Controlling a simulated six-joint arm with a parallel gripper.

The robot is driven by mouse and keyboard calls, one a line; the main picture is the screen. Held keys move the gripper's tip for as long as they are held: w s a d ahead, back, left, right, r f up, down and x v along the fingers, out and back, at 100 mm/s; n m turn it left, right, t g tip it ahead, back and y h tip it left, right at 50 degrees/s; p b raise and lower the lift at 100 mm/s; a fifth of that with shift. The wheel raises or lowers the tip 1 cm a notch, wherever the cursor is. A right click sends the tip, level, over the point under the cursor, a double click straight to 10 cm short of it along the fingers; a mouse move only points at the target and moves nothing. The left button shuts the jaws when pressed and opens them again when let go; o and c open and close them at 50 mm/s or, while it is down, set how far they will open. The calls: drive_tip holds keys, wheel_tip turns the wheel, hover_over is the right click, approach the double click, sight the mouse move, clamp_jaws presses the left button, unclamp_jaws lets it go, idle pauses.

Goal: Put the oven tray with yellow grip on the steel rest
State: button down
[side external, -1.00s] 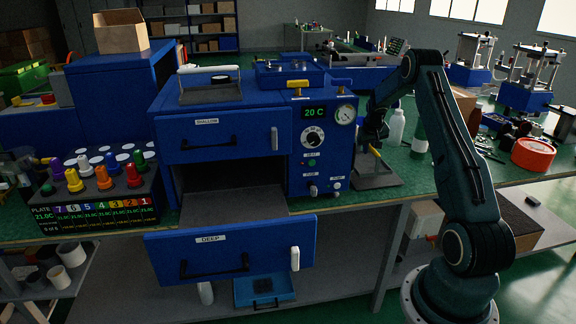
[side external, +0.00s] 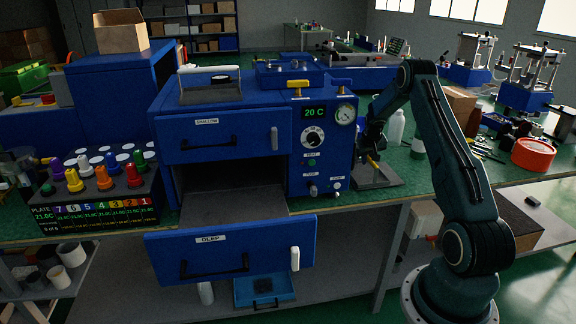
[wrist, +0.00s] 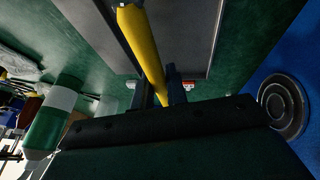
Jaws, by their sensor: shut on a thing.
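My gripper (side external: 371,154) is shut on the yellow grip (wrist: 142,42) of the oven tray, at the right of the oven in the side view. The grip also shows there (side external: 372,162). In the wrist view the flat grey tray (wrist: 190,30) extends beyond the fingers (wrist: 165,92). The steel rest (side external: 385,182) appears as a grey plate on the green bench, below the gripper. The tray and rest overlap in the side view, and I cannot tell whether they touch.
The blue oven (side external: 225,130) stands close left of my gripper, its deep drawer (side external: 230,250) pulled out. Another tray with a white grip (side external: 208,69) lies on top. Bottles (side external: 396,128) stand behind the rest; an orange tape roll (side external: 534,153) lies farther right.

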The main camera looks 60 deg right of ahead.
drive_tip(key=shift+f, duration=0.1)
drive_tip(key=c, duration=1.4)
unclamp_jaws()
drive_tip(key=shift+v, duration=6.1)
